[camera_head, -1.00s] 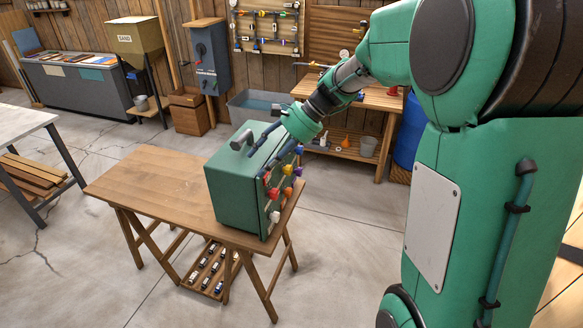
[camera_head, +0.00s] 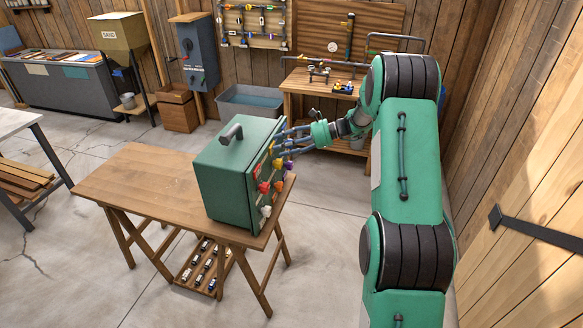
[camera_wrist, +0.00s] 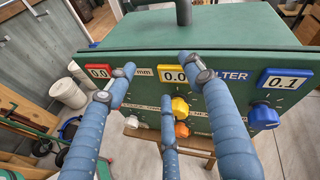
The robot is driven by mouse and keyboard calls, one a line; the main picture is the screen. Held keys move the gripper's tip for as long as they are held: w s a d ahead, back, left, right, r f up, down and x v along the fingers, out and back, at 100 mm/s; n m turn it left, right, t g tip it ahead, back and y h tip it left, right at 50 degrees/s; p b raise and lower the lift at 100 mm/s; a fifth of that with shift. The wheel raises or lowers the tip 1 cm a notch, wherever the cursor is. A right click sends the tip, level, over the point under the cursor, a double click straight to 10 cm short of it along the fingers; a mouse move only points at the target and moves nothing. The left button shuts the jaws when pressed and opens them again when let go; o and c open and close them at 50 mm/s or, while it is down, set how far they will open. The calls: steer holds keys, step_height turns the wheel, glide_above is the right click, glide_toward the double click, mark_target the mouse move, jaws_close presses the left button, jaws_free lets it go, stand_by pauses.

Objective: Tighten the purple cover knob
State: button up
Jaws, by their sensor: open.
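A green box (camera_head: 222,188) with a dark top handle stands on the wooden table; the same box shows in the wrist view (camera_wrist: 240,30). A small purple knob (camera_head: 288,165) shows on its knobbed face in the head view. I cannot make it out in the wrist view. My gripper (camera_head: 279,143) is open and empty, its blue fingers pointing at the upper part of that face. In the wrist view my gripper (camera_wrist: 160,78) spreads over the numbered labels. A yellow knob (camera_wrist: 180,106) is near the lower finger, with an orange knob (camera_wrist: 182,130) below it.
A blue knob (camera_wrist: 265,114) is at the right of the face. Red (camera_head: 264,187) and white (camera_head: 265,211) knobs also stick out. The wooden table (camera_head: 140,182) has bare top to the left. A workbench (camera_head: 300,88) stands behind.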

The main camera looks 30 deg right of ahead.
steer(key=w+d+f+m+t, duration=0.3)
steer(key=d+f+m, duration=0.1)
steer(key=d+f, duration=0.7)
steer(key=m+t+p, duration=0.1)
steer(key=m+t, duration=0.2)
steer(key=m, duration=0.1)
glide_toward(292, 166)
steer(key=v, duration=0.4)
steer(key=shift+w+a+r, duration=0.1)
steer(key=shift+w, duration=0.05)
steer(key=shift+w+a, duration=0.1)
steer(key=b+x, duration=0.1)
steer(key=x, duration=1.2)
steer(key=shift+w+a, duration=0.2)
steer(key=shift+a, duration=0.05)
steer(key=c, duration=1.2)
